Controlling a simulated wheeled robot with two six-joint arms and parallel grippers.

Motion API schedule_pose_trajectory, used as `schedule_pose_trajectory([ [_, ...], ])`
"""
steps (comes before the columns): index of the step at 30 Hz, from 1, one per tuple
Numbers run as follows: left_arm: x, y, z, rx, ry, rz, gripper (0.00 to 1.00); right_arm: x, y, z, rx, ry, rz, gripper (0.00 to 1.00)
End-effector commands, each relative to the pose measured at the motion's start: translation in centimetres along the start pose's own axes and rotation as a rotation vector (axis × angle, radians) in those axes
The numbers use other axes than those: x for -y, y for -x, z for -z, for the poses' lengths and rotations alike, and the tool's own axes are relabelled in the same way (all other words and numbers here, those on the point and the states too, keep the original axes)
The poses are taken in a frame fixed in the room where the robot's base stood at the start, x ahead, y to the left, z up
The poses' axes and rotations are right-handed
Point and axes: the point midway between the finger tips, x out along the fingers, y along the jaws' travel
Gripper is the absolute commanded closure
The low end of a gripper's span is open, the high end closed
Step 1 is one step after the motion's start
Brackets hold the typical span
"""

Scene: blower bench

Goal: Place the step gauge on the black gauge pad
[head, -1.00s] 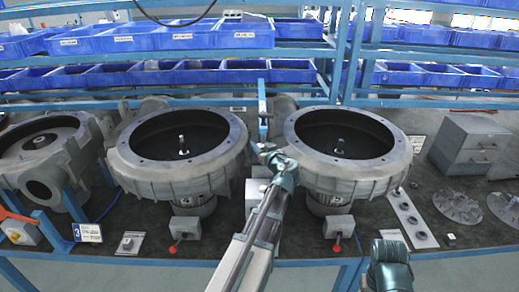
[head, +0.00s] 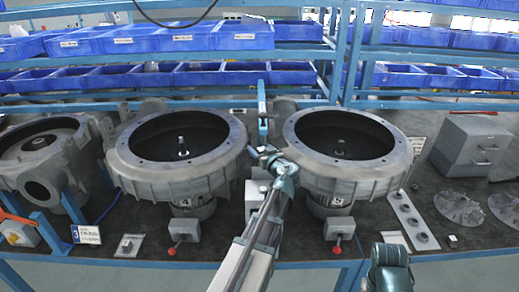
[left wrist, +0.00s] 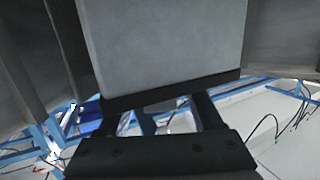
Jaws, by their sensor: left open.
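My left gripper (head: 264,152) hangs over the bench between the two large upright blower housings, and its jaws are open. A grey block (head: 256,190) stands below it between the housings; I cannot tell if this is the step gauge. In the left wrist view a plain grey block face (left wrist: 165,45) fills the top centre, just beyond the open fingers (left wrist: 160,110). I cannot make out a black gauge pad for certain against the dark bench top. My right gripper's fingers are not visible; only a teal part of my right arm shows at bottom right.
The middle housing (head: 180,155) and the right housing (head: 345,155) flank my left gripper closely. A holed light strip (head: 412,220), grey impellers (head: 460,208) and a drawer cabinet (head: 468,145) are on the right. Blue bins (head: 240,36) line the shelves behind.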

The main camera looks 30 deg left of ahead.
Motion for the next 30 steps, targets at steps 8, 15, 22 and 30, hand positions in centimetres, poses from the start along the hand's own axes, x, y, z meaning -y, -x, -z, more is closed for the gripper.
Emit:
schedule_pose_trajectory([
  [8, 0.2, 5.1, 0.2, 0.000, 0.000, -0.003, 0.33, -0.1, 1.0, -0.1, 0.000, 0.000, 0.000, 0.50],
  [15, 0.1, 9.6, 0.2, -0.001, 0.000, -0.003, 0.33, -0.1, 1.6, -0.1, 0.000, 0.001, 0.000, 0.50],
  [22, 0.1, 11.7, 0.1, 0.000, 0.000, -0.001, 0.33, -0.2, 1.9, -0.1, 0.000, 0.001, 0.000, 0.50],
  [30, 0.0, 12.0, 0.1, 0.000, 0.000, 0.001, 0.33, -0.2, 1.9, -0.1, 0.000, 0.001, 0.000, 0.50],
])
